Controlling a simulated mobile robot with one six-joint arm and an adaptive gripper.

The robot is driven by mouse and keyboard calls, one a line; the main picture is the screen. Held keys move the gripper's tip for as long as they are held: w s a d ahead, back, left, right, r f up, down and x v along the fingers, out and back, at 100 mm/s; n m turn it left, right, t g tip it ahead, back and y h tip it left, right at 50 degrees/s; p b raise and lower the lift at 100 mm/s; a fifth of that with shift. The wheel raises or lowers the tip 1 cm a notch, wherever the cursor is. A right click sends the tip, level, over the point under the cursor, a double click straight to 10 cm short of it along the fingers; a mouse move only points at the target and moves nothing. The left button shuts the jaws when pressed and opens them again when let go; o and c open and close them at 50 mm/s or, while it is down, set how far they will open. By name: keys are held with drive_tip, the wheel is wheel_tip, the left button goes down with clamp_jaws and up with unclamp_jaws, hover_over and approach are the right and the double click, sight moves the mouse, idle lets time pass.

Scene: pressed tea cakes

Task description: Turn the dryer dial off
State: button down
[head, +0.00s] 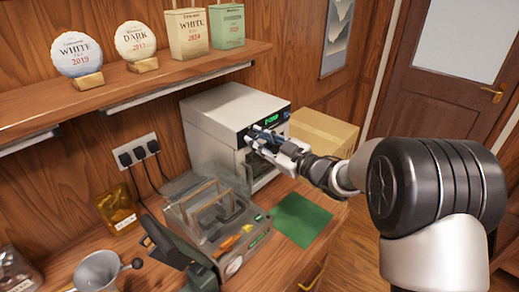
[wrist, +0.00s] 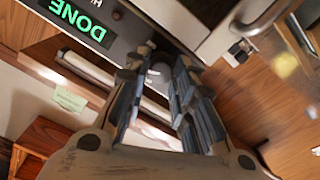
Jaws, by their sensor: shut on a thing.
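The dryer (head: 212,122) is a pale box on the wooden counter, with a dark control panel on its front. Its green display (wrist: 75,20) reads DONE, tilted in the wrist view. My gripper (head: 262,138) is at the panel, just below the display. In the wrist view the two fingers of my gripper (wrist: 160,85) are on either side of the small grey dryer dial (wrist: 158,72) and shut on it. The fingers hide much of the dial, and I cannot tell which setting it points to. In the head view my gripper covers the dial.
A cardboard box (head: 325,132) stands right of the dryer. A shelf (head: 120,88) with tea cakes and tea boxes hangs above. The dryer handle (wrist: 262,18) is close to my fingers.

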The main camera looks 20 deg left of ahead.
drive_tip(key=n+b, duration=0.5)
drive_tip(key=n, duration=0.4)
drive_tip(key=shift+s+f, duration=0.1)
drive_tip(key=shift+n, duration=2)
drive_tip(key=c, duration=1.3)
unclamp_jaws()
drive_tip(key=shift+c, duration=0.2)
drive_tip(key=v, duration=1.2)
